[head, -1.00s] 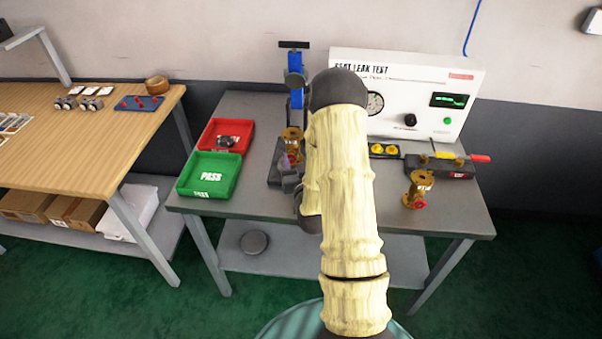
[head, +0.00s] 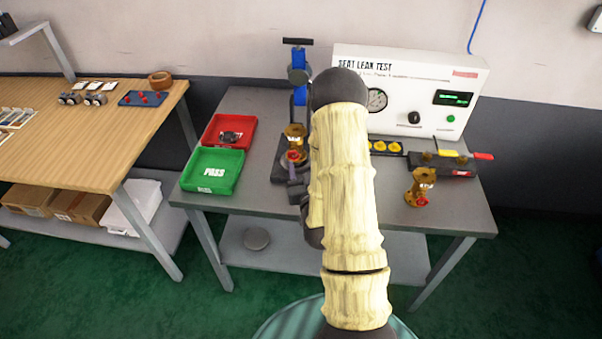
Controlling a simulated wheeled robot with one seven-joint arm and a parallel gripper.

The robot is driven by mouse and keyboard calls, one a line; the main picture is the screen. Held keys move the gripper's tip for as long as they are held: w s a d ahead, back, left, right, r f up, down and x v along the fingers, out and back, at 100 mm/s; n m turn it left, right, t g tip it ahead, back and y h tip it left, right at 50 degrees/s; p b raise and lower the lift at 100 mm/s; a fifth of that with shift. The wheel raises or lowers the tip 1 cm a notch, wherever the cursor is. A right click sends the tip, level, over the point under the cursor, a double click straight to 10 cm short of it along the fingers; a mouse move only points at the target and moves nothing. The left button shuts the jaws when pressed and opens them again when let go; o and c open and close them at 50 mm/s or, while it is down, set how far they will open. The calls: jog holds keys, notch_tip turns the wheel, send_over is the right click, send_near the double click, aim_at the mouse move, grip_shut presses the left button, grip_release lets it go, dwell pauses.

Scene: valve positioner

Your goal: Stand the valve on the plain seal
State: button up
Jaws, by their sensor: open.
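One brass valve (head: 295,136) with a red port facing me stands upright on the dark base of the blue clamp stand (head: 299,95). A seal under it cannot be made out. A second brass valve (head: 420,186), also with a red port, stands upright on the bench at the right, in front of the dark block. My gripper (head: 297,188) is open, low in front of the clamp stand's base and apart from the first valve. My arm hides part of the gripper and the bench behind it.
A green PASS tray (head: 212,187) and a red tray (head: 243,127) holding a dark part lie at the left. The white leak tester (head: 408,90) stands at the back. A dark block (head: 451,168) with a red-handled tool is at the right. The bench's front left is clear.

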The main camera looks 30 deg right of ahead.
jog(key=a+n+g+y, duration=0.2)
jog(key=a+g+y, duration=0.2)
jog(key=a+g, duration=0.35)
jog(key=s+a+r+g, duration=0.2)
jog(key=s+a+g, duration=0.1)
jog(key=s, duration=0.5)
jog(key=s+a+r+n+g+y, duration=0.1)
jog(key=s+a+r+g, duration=0.2)
jog(key=s, duration=0.4)
jog(key=shift+s+a+r+g, duration=0.35)
jog(key=shift+a+g, duration=0.1)
jog(key=shift+g, duration=0.1)
jog(key=w+p+v, duration=0.1)
jog(key=p+v, duration=0.5)
jog(key=shift+w+r+p, duration=0.15)
jog(key=shift+r+p, duration=0.25)
jog(key=shift+r, duration=0.05)
